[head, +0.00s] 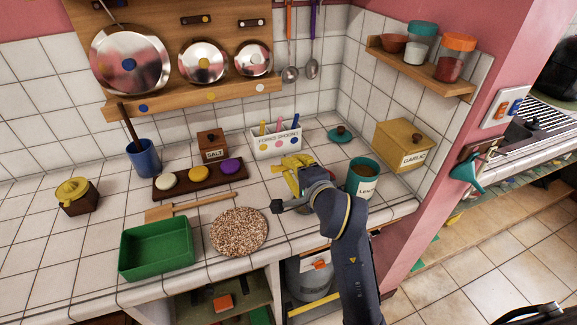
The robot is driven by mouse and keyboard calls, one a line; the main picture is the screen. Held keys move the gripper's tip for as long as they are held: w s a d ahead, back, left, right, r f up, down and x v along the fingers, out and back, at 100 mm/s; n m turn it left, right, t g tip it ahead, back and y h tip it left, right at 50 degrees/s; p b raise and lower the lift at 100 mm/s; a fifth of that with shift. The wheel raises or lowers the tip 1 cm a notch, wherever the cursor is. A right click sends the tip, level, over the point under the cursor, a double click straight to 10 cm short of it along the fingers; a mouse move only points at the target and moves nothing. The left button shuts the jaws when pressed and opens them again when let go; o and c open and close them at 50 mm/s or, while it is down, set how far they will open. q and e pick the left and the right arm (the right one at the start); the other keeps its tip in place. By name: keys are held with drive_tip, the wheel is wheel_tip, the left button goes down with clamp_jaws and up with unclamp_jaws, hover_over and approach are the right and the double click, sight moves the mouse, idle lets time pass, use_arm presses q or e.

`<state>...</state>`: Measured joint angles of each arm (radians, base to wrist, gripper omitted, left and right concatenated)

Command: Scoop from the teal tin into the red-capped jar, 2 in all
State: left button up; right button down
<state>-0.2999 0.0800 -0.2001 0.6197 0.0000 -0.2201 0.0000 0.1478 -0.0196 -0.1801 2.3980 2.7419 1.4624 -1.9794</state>
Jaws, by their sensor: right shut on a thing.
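The teal tin (362,184), with a label that seems to read LENTILS, stands open on the counter with brown contents showing. A teal lid (341,134) lies behind it. A jar with an orange-red cap (458,43) and red contents stands on the small wall shelf. My right gripper (296,178) is left of the tin, above the counter, shut on a yellow thing (291,162). The yellow thing is partly hidden by the gripper; I cannot tell its full shape or whether it carries anything. My left gripper is not in view.
A teal-capped jar (418,43) shares the shelf (425,70). A garlic box (404,146) stands right of the tin, a white holder (277,145) behind my gripper. A round speckled mat (239,231) and green tray (157,247) lie at the front. Pans hang behind.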

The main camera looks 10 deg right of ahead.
drive_tip(key=shift+f+t, duration=0.1)
drive_tip(key=shift+t, duration=0.8)
drive_tip(key=shift+t, duration=0.4)
idle(0.7)
